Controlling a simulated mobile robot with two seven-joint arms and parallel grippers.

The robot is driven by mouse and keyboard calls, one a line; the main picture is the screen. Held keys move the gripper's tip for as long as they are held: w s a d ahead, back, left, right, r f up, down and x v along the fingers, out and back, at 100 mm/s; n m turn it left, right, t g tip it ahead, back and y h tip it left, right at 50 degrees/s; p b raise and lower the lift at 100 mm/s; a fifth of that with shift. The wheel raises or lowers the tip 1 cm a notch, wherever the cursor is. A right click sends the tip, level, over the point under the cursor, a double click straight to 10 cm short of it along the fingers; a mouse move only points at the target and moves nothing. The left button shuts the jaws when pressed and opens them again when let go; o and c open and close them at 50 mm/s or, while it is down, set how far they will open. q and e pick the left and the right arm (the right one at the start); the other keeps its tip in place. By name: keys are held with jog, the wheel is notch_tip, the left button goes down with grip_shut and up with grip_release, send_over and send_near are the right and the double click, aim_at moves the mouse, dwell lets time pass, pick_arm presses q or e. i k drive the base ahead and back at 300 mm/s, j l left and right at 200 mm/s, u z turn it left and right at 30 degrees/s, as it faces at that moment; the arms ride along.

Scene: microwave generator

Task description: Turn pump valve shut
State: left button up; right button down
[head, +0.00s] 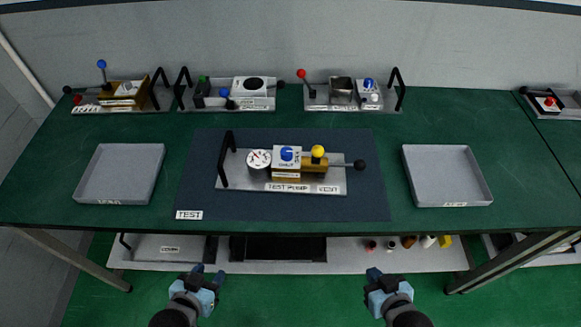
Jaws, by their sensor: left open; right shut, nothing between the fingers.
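The test pump (281,172) sits on the dark mat in the middle of the green table. It has a metal base plate, a round gauge (258,159), a white block with a blue knob (286,153), and a brass block with a yellow knob (318,151). A lever with a black ball end (359,165) points right. Which part is the valve I cannot tell for certain. My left gripper (208,270) is open and empty, below the table's front edge. My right gripper (374,275) is shut and empty, also below the front edge. Both are apart from the pump.
Grey trays stand at left (120,173) and right (447,176) of the dark mat (282,210). Several devices line the back, including one with a red ball lever (301,73). A lower shelf (345,255) holds small items. The pump's black handle (225,160) rises at its left.

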aim_at(286, 153)
jog(key=k+j+u, duration=0.1)
jog(key=j, duration=0.25)
jog(key=k+j+u, duration=0.15)
jog(key=j, duration=0.2)
jog(key=k+j+u, duration=0.1)
jog(key=j, duration=0.3)
jog(key=k+j+u, duration=0.1)
jog(key=j, duration=0.25)
